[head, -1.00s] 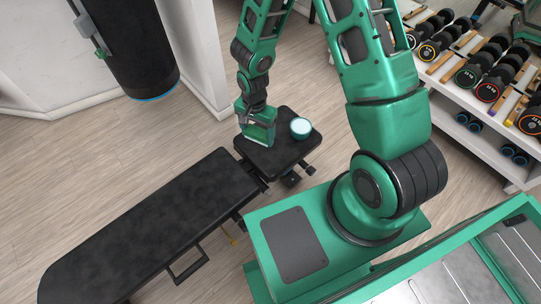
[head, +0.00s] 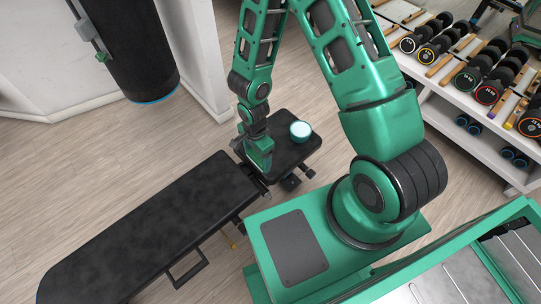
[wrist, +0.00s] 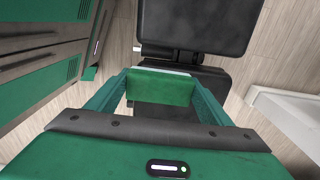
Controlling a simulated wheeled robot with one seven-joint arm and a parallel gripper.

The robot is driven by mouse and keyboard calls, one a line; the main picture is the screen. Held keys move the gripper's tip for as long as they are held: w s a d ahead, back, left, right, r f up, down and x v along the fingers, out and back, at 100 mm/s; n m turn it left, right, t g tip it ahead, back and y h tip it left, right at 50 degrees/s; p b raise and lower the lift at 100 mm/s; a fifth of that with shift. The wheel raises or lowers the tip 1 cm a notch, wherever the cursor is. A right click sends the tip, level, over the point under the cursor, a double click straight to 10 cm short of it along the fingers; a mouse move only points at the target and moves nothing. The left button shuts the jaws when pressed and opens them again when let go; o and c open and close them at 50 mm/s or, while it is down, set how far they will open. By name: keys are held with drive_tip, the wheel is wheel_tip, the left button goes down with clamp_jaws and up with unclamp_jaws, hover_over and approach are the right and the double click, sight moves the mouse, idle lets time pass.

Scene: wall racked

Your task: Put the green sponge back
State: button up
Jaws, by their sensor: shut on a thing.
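The green sponge (wrist: 160,88) is a flat green block between the tips of my gripper (wrist: 158,92) in the wrist view, with a pale strip along its far edge. My gripper is shut on it. In the head view my gripper (head: 261,157) points down over the left part of the small black bench seat (head: 288,155). There the sponge blends with the green fingers. I cannot tell whether the sponge touches the seat.
A round teal container with a pale top (head: 301,131) stands on the seat, right of my gripper. The long black bench pad (head: 150,235) extends to the lower left. A dumbbell rack (head: 470,110) stands at right, and a punching bag (head: 130,45) hangs upper left.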

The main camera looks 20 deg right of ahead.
drive_tip(key=w+d+f, duration=0.1)
drive_tip(key=d+f, duration=0.1)
drive_tip(key=w+d+f, duration=0.1)
drive_tip(key=w+d, duration=0.1)
drive_tip(key=d, duration=0.1)
drive_tip(key=w+d+f, duration=0.2)
drive_tip(key=d, duration=0.1)
drive_tip(key=shift+d+f, duration=0.1)
drive_tip(key=shift+f, duration=2.1)
drive_tip(key=shift+f, duration=0.3)
drive_tip(key=o, duration=1)
drive_tip(key=r, duration=1.1)
drive_tip(key=shift+s+d, duration=0.1)
drive_tip(key=shift+d, duration=0.1)
drive_tip(key=shift+r, duration=0.1)
